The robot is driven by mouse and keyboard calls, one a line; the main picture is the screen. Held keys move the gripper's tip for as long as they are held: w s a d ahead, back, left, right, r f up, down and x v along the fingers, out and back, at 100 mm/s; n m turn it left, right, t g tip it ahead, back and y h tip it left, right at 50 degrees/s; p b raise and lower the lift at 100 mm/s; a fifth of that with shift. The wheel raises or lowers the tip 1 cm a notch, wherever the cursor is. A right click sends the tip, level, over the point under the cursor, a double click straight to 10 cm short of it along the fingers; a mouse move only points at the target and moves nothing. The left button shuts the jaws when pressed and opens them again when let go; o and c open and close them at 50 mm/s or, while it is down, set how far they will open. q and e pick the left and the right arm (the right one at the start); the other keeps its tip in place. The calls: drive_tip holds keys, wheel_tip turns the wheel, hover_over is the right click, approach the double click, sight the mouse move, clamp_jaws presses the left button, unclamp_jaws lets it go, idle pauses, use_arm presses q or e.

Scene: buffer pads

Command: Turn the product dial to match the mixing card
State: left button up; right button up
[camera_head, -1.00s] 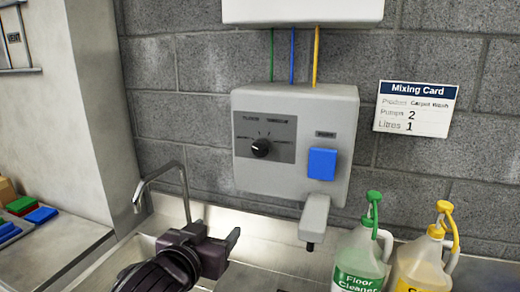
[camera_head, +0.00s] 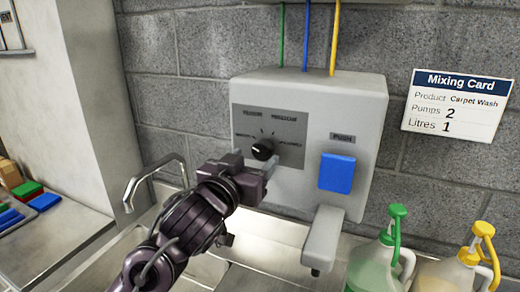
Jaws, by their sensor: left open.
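The product dial (camera_head: 262,149) is a black knob on a dark grey panel (camera_head: 290,126) of the pale dispenser box (camera_head: 372,108). Small labels ring it, too blurred to read surely. The mixing card (camera_head: 458,104) on the wall at right reads Product Carpet Wash, Pumps 2, Litres 1. My left gripper (camera_head: 254,170) is open, just below the dial. Its fingertips overlap the panel's lower edge; I cannot tell whether they touch it. My right gripper is not in view.
A blue PUSH button (camera_head: 337,173) and a spout (camera_head: 323,238) are right of the panel. A green-capped bottle (camera_head: 380,265) and a yellow-capped bottle (camera_head: 450,274) stand at lower right. A metal tap (camera_head: 152,172) rises over the sink at left. Coloured blocks lie at far left.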

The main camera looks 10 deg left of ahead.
sight(261, 153)
use_arm(q)
drive_tip(key=w, duration=0.2)
drive_tip(key=shift+w+d+p, duration=0.3)
drive_tip(key=shift+w, duration=0.05)
drive_tip(key=shift+w+d+f, duration=0.1)
drive_tip(key=shift+w+f, duration=0.05)
drive_tip(key=shift+w, duration=0.5)
drive_tip(key=shift+s, duration=0.1)
drive_tip(key=c, duration=1)
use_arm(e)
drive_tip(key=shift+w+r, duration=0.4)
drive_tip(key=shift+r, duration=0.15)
